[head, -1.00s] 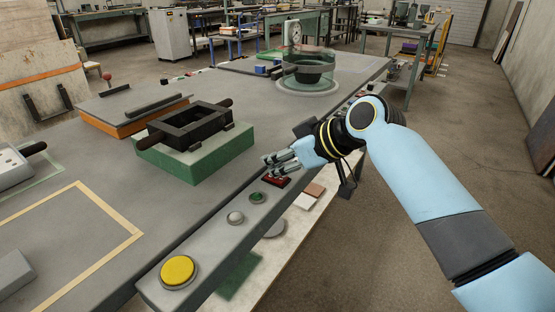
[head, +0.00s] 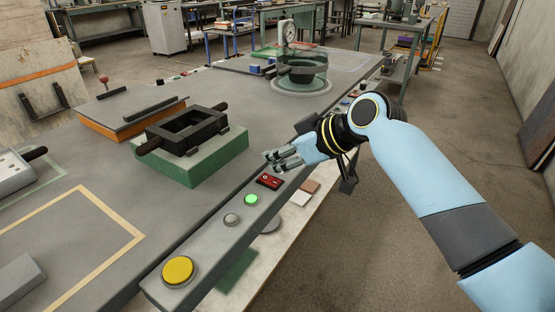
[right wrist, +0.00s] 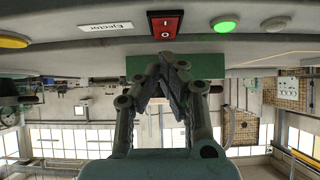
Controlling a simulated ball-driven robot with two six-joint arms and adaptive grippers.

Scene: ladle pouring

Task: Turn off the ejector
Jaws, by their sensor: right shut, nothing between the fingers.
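The ejector switch is a red rocker (head: 269,181) marked I and O, set on the grey control strip along the table's front edge. In the right wrist view the rocker (right wrist: 165,25) sits beside a white label reading "Ejector" (right wrist: 106,28). My right gripper (head: 270,160) is shut and empty, just beyond the rocker in the head view and apart from it. In the right wrist view its fingertips (right wrist: 165,66) are together, close to the rocker. A green button (head: 251,199) near the rocker is lit. My left gripper is not in view.
A grey button (head: 232,219) and a large yellow button (head: 178,271) share the strip. A black frame mould (head: 188,131) sits on a green block (head: 205,165) left of my gripper. A dark pot (head: 302,68) stands farther back.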

